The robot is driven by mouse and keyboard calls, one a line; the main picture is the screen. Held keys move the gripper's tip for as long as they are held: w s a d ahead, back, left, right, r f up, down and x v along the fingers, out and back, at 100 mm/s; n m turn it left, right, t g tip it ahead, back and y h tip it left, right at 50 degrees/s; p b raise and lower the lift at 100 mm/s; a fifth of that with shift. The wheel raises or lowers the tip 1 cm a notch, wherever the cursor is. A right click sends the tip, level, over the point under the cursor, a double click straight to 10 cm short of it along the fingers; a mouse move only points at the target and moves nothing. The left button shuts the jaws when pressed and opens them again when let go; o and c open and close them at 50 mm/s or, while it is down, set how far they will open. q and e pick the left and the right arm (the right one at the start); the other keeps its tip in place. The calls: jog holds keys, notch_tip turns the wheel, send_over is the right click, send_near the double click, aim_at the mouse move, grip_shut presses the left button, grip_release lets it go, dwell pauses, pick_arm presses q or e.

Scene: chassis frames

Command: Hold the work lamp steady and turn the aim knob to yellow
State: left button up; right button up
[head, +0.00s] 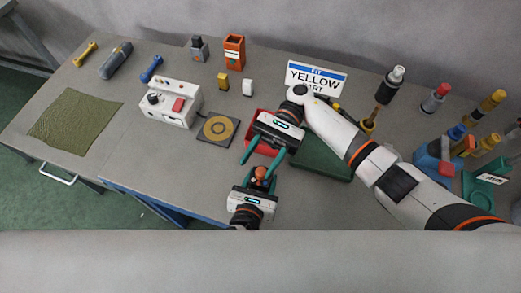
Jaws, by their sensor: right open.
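A small dark thing with an orange-red top (260,173), which I take to be the work lamp, stands near the table's front edge. My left gripper (260,181) comes from the front edge, with its teal fingers on both sides of this thing, seemingly closed on it. My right gripper (258,163) is open, reaching in from the upper right, its fingers pointing down just behind and above the orange-red top. It appears to hold nothing. The aim knob and its colour marks are too small to make out. A sign (316,78) reads YELLOW.
A white control box (171,104) and a disc plate (217,129) are to the left. Several bottles and tools crowd the right side.

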aim_at(261, 172)
jog(key=shift+r, duration=1.7)
pick_arm(q)
jog(key=o, duration=1.3)
jog(key=shift+c, duration=0.2)
